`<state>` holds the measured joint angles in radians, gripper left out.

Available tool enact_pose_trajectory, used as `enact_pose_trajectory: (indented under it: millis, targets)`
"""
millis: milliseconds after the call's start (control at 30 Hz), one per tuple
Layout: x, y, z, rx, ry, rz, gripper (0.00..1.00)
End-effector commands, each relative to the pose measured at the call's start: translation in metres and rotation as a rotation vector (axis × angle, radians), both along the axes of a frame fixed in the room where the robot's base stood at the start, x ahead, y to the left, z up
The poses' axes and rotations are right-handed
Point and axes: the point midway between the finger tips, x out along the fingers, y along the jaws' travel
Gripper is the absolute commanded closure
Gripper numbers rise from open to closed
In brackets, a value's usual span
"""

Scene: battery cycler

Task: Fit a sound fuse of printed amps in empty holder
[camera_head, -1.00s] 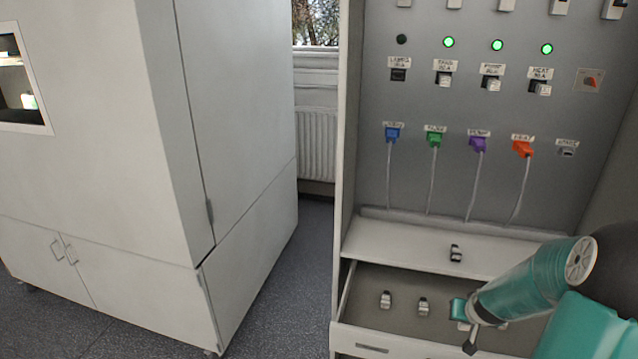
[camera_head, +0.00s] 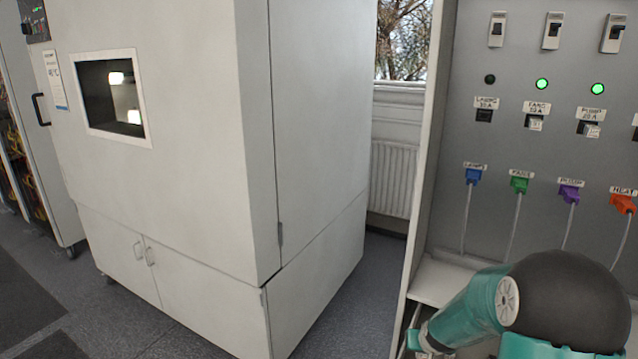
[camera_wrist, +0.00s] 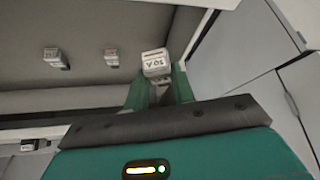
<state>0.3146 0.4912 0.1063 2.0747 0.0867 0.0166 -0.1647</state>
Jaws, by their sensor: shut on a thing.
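My gripper (camera_wrist: 158,88) is shut on a pale fuse (camera_wrist: 155,62) with dark print that I cannot read for sure. The empty holder (camera_head: 484,116) is a dark socket at the left of the panel row, under a label with small print. The lamp (camera_head: 490,79) above it is unlit. Fuses (camera_head: 534,123) (camera_head: 591,130) sit in the holders to its right, under lit green lamps.
Coloured plugs (camera_head: 472,177) with cables hang below the holders. The cabinet side wall (camera_head: 425,160) stands left of the panel. A large white chamber (camera_head: 190,200) stands further left.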

Motion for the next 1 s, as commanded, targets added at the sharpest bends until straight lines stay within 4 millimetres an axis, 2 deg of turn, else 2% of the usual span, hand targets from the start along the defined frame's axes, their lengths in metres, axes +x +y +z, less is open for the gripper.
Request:
enact_pose_trajectory:
  millis: [33, 200, 300, 400, 533, 1000]
  targets:
    - [0.006, 0.020, -0.002, -0.002, 0.001, 0.029, 0.95]
    - [0.019, 0.074, -0.005, -0.006, -0.003, 0.099, 0.95]
    - [0.024, 0.097, -0.006, -0.009, -0.005, 0.130, 0.95]
    - [0.026, 0.111, -0.007, -0.010, -0.006, 0.148, 0.95]
    - [0.027, 0.118, -0.007, -0.011, -0.007, 0.156, 0.95]
    - [0.028, 0.117, -0.007, -0.010, -0.007, 0.151, 0.95]
